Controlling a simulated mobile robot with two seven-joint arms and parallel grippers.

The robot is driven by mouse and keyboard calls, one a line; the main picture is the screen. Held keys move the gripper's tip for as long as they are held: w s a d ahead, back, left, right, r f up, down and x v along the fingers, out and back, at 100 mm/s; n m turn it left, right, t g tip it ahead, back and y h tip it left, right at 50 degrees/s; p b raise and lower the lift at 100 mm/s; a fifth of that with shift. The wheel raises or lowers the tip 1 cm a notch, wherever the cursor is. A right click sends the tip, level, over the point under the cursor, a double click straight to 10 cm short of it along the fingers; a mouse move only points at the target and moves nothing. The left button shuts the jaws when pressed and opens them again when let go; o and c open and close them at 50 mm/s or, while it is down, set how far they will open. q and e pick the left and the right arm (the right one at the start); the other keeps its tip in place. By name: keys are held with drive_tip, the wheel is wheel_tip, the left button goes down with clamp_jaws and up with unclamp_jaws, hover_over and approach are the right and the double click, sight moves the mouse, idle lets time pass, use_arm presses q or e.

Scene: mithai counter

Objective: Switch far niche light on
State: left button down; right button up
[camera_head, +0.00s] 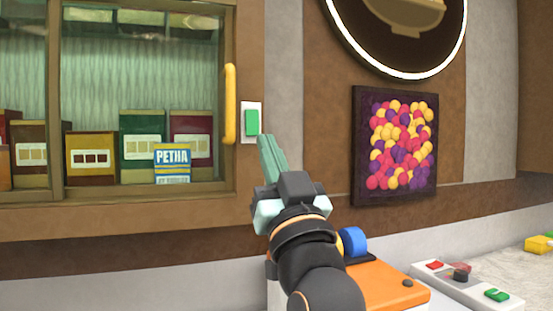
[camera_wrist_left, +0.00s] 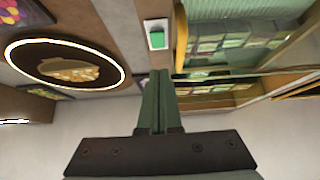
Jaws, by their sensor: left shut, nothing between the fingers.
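A white wall switch with a green rocker (camera_head: 252,122) is fixed on the wall just right of the glass cabinet. It also shows in the left wrist view (camera_wrist_left: 157,40), ahead of the fingertips. My left gripper (camera_head: 268,140) is shut and empty, its green fingers together and pointing up at the wall just below the switch. Whether the tips touch the wall or switch cannot be told. A round niche (camera_head: 405,20) with a bowl and a glowing white ring is at the upper right. My right gripper is not in view.
A glass-fronted cabinet (camera_head: 145,215) with a yellow handle (camera_head: 230,104) and several sweet boxes is at the left. A framed picture of coloured balls (camera_head: 402,145) hangs to the right. An orange device (camera_head: 390,288) and a grey panel with buttons (camera_head: 462,285) stand below.

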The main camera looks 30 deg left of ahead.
sight(252, 131)
use_arm(q)
drive_tip(key=w+a, duration=0.1)
drive_tip(key=w+a+r, duration=0.1)
drive_tip(key=w+a+p, duration=0.1)
drive_tip(key=a, duration=0.1)
drive_tip(key=shift+w+r, duration=0.15)
drive_tip(key=shift+r, duration=0.1)
drive_tip(key=shift+w+a+f, duration=0.1)
drive_tip(key=shift+w+a, duration=0.25)
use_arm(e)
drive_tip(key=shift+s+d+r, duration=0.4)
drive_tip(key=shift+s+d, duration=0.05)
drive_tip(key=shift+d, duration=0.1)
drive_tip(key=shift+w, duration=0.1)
use_arm(q)
drive_tip(key=shift+w+a+f+b, duration=0.25)
drive_tip(key=shift+f+b, duration=0.15)
drive_tip(key=shift+b, duration=0.2)
drive_tip(key=shift+r, duration=0.25)
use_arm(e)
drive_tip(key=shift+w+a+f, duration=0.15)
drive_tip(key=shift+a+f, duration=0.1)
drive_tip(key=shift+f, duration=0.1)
use_arm(q)
drive_tip(key=shift+a, duration=0.1)
